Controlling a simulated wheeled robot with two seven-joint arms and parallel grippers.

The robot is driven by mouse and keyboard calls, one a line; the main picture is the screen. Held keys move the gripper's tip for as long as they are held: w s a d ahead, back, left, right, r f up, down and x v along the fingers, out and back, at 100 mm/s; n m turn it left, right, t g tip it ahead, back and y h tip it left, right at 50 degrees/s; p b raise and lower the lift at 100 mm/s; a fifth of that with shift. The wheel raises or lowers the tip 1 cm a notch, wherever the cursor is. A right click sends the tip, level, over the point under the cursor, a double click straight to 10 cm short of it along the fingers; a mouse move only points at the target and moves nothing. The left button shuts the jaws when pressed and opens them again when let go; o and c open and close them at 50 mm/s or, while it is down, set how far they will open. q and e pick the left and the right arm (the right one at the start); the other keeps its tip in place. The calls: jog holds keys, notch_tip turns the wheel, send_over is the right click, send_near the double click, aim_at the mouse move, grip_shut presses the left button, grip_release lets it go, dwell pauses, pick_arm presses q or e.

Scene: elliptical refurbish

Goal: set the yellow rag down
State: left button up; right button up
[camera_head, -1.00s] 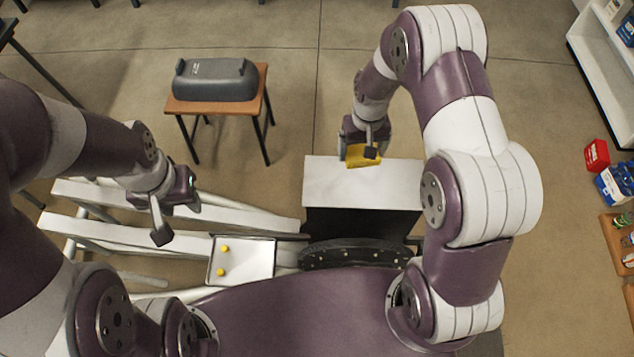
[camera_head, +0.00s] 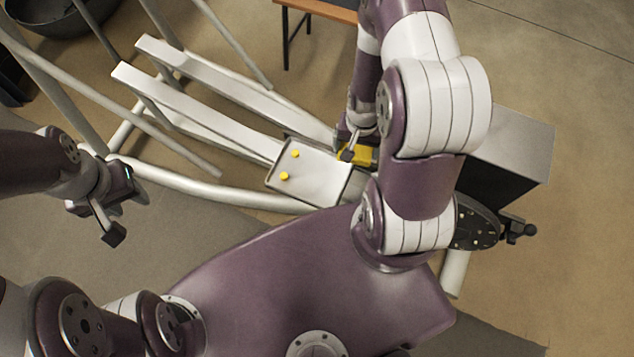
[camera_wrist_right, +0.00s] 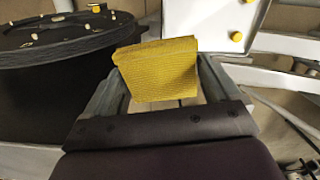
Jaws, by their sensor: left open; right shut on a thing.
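The yellow rag (camera_head: 362,155) is a small folded block of cloth, held in my right gripper (camera_head: 352,150) and partly hidden by my right arm in the head view. In the right wrist view the rag (camera_wrist_right: 158,68) sits between the two fingers of the right gripper (camera_wrist_right: 155,85), which is shut on it. It is beside a white tray (camera_head: 310,190) with two yellow knobs, and appears to be held above the machine. My left gripper (camera_head: 108,212) is open and empty at the left, away from the rag.
The elliptical's white rails (camera_head: 200,110) run to the upper left. Its round dark disc (camera_wrist_right: 65,45) and grey-topped dark box (camera_head: 510,145) stand right of the tray. A wooden table edge (camera_head: 325,10) shows at the top. Floor at the upper right is clear.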

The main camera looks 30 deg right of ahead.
jog(key=s+f+m+b, duration=0.2)
jog(key=s+f+b, duration=0.15)
jog(key=f, duration=0.35)
jog(key=b, duration=0.1)
send_over(321, 179)
notch_tip(321, 179, down, 6)
notch_tip(321, 179, down, 3)
jog(key=shift+b, duration=0.45)
jog(key=shift+f, duration=0.4)
pick_arm(q)
notch_tip(321, 179, down, 8)
